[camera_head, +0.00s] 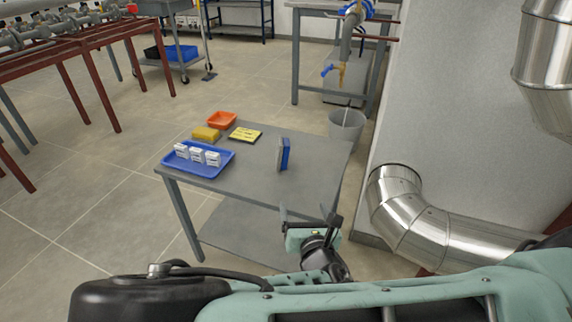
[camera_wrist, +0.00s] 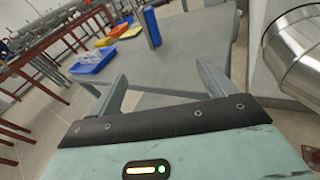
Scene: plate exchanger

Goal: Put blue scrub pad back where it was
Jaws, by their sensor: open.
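The blue scrub pad (camera_head: 284,154) stands upright on its edge on the grey table (camera_head: 318,165), right of the middle of the top. It has a blue face and a paler side. It also shows in the wrist view (camera_wrist: 151,27), beyond the fingers and left of centre. My gripper (camera_head: 309,216) is at the near edge of the table, apart from the pad. In the wrist view its two fingers (camera_wrist: 163,88) are spread wide with nothing between them.
On the table's left are a blue tray (camera_head: 222,171) with several white boxes, a yellow sponge (camera_head: 206,134), an orange bin (camera_head: 221,120) and a yellow-black packet (camera_head: 245,134). A grey bucket (camera_head: 346,128) stands behind. A shiny pipe (camera_head: 400,197) is close on the right.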

